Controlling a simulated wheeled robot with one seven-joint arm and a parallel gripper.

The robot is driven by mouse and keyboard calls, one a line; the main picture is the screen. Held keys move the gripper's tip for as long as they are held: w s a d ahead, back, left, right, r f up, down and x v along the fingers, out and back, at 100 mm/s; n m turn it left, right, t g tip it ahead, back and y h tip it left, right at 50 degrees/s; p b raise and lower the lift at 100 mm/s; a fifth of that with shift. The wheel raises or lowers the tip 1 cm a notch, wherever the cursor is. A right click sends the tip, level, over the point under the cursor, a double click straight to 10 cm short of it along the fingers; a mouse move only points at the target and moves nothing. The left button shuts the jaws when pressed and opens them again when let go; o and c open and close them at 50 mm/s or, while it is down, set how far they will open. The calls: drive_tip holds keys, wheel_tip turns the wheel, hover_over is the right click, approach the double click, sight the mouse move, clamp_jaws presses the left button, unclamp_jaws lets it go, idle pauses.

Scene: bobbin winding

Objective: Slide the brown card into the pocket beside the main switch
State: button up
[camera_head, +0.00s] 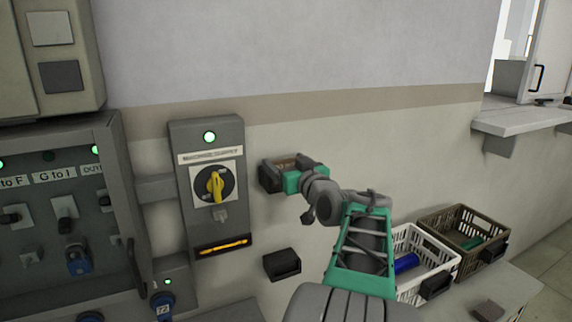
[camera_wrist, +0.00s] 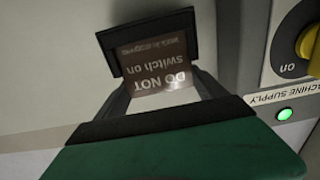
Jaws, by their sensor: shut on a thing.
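The brown card (camera_wrist: 152,62) carries pale text reading "DO NOT switch on", upside down in the wrist view. My gripper (camera_wrist: 160,84) is shut on the card, with a finger along each side. A dark pocket (camera_wrist: 108,42) frames the card's far end; I cannot tell whether that end is inside it or just in front. In the head view my gripper (camera_head: 288,165) is at this wall pocket (camera_head: 267,178), right of the main switch (camera_head: 215,186). The card (camera_head: 285,162) is mostly hidden there. The switch has a yellow handle and a lit green lamp.
A second dark pocket (camera_head: 282,264) is on the wall below my gripper. A grey control cabinet (camera_head: 115,190) stands at left. A white crate (camera_head: 418,235) and a brown crate (camera_head: 465,215) are at lower right. The wall above my gripper is clear.

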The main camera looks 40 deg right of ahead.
drive_tip(key=o, duration=1.3)
drive_tip(key=shift+c, duration=0.2)
drive_tip(key=b+v, duration=0.2)
drive_tip(key=v, duration=0.6)
drive_tip(key=shift+w, duration=0.1)
